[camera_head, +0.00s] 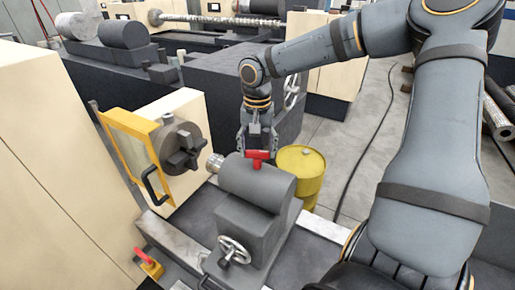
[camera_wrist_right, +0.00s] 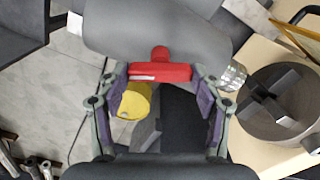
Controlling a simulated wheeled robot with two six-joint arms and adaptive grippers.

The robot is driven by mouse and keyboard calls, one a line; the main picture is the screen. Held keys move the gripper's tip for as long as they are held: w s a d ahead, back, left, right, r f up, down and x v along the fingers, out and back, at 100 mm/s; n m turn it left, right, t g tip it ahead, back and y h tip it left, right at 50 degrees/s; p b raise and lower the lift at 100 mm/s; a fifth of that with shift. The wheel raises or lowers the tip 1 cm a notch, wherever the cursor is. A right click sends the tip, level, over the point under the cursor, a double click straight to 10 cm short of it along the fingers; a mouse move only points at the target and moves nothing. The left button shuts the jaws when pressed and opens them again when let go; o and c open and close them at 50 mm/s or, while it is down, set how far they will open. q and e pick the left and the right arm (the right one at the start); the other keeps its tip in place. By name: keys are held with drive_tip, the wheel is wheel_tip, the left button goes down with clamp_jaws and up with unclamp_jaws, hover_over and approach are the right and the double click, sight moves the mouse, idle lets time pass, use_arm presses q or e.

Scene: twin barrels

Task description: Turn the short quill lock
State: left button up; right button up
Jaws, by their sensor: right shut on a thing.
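The short quill lock (camera_head: 257,160) is a red T-shaped lever on top of the grey tailstock (camera_head: 262,187). My right gripper (camera_head: 257,150) reaches down to it from behind and is shut on its red crossbar. In the right wrist view the quill lock (camera_wrist_right: 160,72) lies across between the two purple-padded fingers of my right gripper (camera_wrist_right: 160,85), with its stem against the grey barrel (camera_wrist_right: 155,30). My left gripper is not in view.
A lathe chuck (camera_head: 181,145) and a yellow-framed guard (camera_head: 130,140) stand to the left. A handwheel (camera_head: 234,250) is on the tailstock's front. A yellow drum (camera_head: 302,175) stands behind right. Another red handle (camera_head: 143,256) is at lower left.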

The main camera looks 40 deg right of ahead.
sight(257, 151)
drive_tip(key=n, duration=1.2)
drive_tip(key=shift+w+r+n, duration=0.1)
drive_tip(key=shift+n, duration=0.2)
idle(0.5)
drive_tip(key=o, duration=1.2)
drive_tip(key=shift+c, duration=0.2)
wheel_tip(257, 151, up, 12)
